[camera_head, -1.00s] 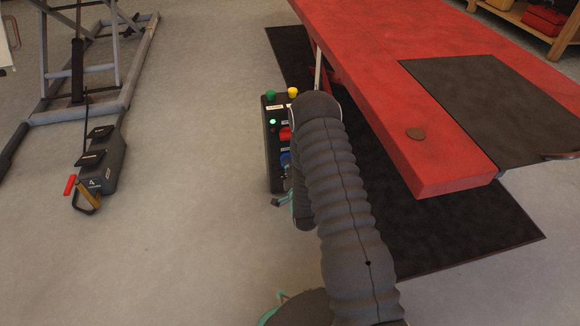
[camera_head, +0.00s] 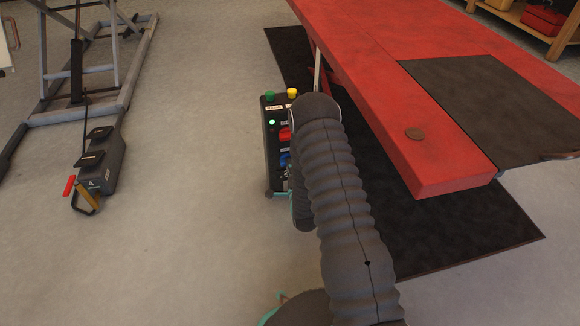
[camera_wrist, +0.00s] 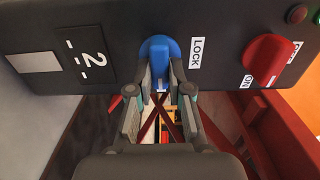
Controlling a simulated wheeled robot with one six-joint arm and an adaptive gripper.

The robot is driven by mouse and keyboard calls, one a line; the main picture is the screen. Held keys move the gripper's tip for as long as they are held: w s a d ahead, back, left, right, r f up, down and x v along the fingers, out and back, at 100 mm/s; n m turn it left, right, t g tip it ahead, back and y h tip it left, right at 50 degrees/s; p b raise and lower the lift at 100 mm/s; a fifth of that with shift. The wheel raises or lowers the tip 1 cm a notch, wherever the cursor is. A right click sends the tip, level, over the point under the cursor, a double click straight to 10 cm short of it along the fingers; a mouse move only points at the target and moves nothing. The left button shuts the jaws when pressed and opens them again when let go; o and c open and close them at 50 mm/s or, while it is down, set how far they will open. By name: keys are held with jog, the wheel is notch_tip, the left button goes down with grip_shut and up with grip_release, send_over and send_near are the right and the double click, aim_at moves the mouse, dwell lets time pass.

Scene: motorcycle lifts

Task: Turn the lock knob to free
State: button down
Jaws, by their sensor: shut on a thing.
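The blue lock knob (camera_wrist: 160,50) sits on the dark control box (camera_wrist: 115,40), with the LOCK label to its right in the wrist view. My gripper (camera_wrist: 162,75) is shut on the knob, one finger on each side of its lower end. A small white mark shows at that lower end, between the fingers. In the head view the control box (camera_head: 270,150) stands beside the red lift, and a bit of the blue knob (camera_head: 285,160) shows. My arm hides most of my gripper there.
A red knob (camera_wrist: 268,60) with an ON label is to the right on the same box. Green (camera_head: 270,96) and yellow (camera_head: 292,93) buttons top the box. The red lift platform (camera_head: 440,150) lies close on the right. The floor to the left is clear up to a foot pedal unit (camera_head: 100,165).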

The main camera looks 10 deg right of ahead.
dwell(0.4)
jog(key=c, duration=1.1)
grip_release()
jog(key=s, duration=1.2)
